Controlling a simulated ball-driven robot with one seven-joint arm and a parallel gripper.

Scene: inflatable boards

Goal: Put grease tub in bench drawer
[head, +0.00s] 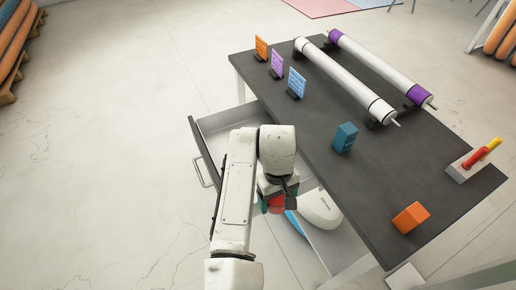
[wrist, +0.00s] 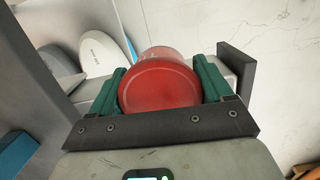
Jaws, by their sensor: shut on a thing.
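The red grease tub (wrist: 160,88) is round and sits between the green fingers of my gripper (wrist: 160,90) in the wrist view, its red round face toward the camera. In the head view a small red part of the tub (head: 277,203) shows below my gripper (head: 275,199). My gripper is shut on it, in front of the bench's near side. The bench drawer (head: 218,122) is pulled open at the left of the bench, with a dark front and a metal handle (head: 201,173). My arm hides much of the drawer's inside; the visible part looks empty.
The dark bench top (head: 310,130) carries a blue box (head: 345,138), an orange block (head: 410,217), two white rollers, three upright cards and a holder (head: 470,167) with red and yellow tools.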

